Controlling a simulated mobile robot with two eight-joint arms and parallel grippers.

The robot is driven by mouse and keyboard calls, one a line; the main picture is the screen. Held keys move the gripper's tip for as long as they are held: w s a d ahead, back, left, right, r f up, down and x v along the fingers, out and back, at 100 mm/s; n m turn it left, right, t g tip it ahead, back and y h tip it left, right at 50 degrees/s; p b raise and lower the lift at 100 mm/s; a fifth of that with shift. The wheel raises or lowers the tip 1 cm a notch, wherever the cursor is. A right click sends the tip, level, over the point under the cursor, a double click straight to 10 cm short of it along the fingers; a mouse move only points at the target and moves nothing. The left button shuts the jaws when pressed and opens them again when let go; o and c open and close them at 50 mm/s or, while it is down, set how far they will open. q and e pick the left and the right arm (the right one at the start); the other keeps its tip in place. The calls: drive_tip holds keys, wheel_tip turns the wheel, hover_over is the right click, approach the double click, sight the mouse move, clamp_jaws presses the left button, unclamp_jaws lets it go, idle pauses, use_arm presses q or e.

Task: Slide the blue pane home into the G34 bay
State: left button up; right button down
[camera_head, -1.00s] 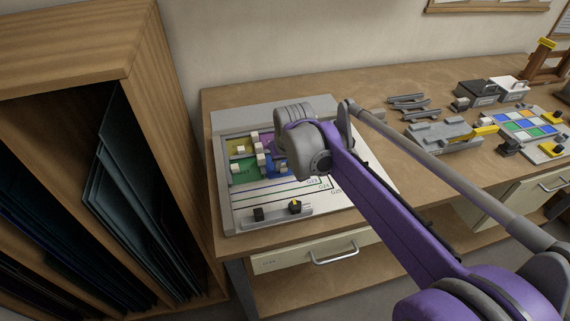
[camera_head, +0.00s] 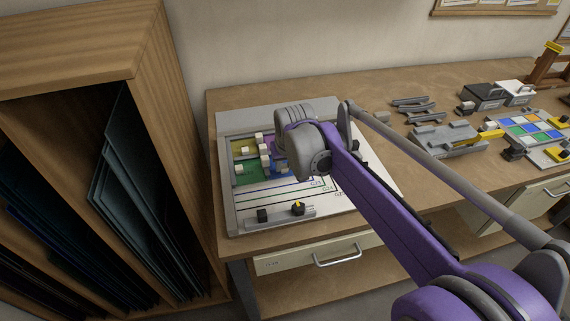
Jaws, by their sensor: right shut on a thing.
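The layout board (camera_head: 234,214) lies on the bench with coloured panes at its upper left. The blue pane (camera_head: 280,167) shows only in part, just right of the green pane (camera_head: 249,175) and below the purple one; my wrist covers the area beside it. My right gripper (camera_head: 285,160) comes in from the right over the board and is shut at the blue pane; its fingertips are mostly hidden behind my wrist. The G34 label cannot be read for certain. My left gripper is out of view.
White blocks (camera_head: 265,153) stand among the panes. Left is a wooden rack (camera_head: 150,60) of dark sheets. Farther right are a grey fixture (camera_head: 445,138) and a coloured grid panel (camera_head: 525,128).

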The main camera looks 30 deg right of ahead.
drive_tip(key=shift+a, duration=0.1)
idle(0.3)
drive_tip(key=c, duration=1.2)
unclamp_jaws()
drive_tip(key=o, duration=0.6)
drive_tip(key=shift+w, duration=0.15)
drive_tip(key=shift+r, duration=0.15)
drive_tip(key=shift+r+p, duration=0.75)
drive_tip(key=shift+p, duration=0.05)
drive_tip(key=shift+r+p, duration=1.85)
drive_tip(key=shift+r, duration=0.8)
drive_tip(key=shift+f, duration=0.1)
